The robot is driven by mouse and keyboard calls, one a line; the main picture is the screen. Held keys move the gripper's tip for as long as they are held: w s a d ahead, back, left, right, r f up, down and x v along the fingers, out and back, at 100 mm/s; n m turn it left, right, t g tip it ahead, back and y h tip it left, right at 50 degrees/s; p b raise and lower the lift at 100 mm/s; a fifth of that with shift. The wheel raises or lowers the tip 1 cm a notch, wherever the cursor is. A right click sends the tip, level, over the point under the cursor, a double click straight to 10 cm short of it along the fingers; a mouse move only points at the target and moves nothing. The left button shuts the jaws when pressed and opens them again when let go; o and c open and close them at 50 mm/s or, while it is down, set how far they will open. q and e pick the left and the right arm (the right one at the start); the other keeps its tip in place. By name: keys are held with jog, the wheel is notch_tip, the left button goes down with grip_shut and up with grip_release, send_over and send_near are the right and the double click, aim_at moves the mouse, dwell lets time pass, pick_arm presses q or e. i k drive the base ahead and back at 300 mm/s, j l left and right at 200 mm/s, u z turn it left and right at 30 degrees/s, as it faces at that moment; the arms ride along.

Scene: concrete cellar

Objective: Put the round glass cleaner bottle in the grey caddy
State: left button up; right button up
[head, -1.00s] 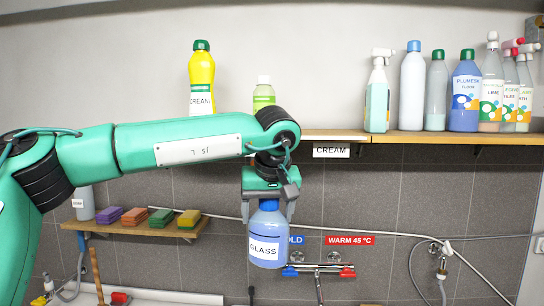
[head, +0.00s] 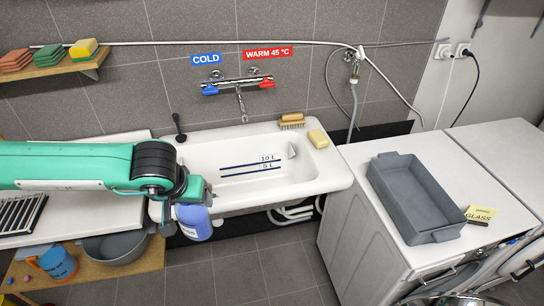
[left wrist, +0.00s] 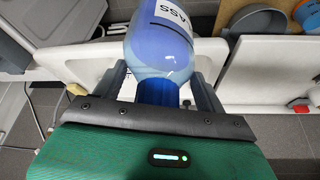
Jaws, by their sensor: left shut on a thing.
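The round glass cleaner bottle (head: 195,222) is blue with a white label and hangs below my left gripper (head: 180,205), in front of the sink's left front corner. In the left wrist view the bottle (left wrist: 160,42) sits with its dark blue cap between the two fingers of the left gripper (left wrist: 160,88), which is shut on it. The grey caddy (head: 415,195) is an empty-looking open tray with end handles on the white machine at the right, well to the right of the bottle. My right gripper is not in view.
A grey basin (head: 115,248) sits on a low shelf.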

aim_at(418, 216)
jog(key=i+l+z, duration=0.3)
jog(key=i, duration=0.2)
jog(key=j+z, duration=0.1)
jog(key=z, duration=1.4)
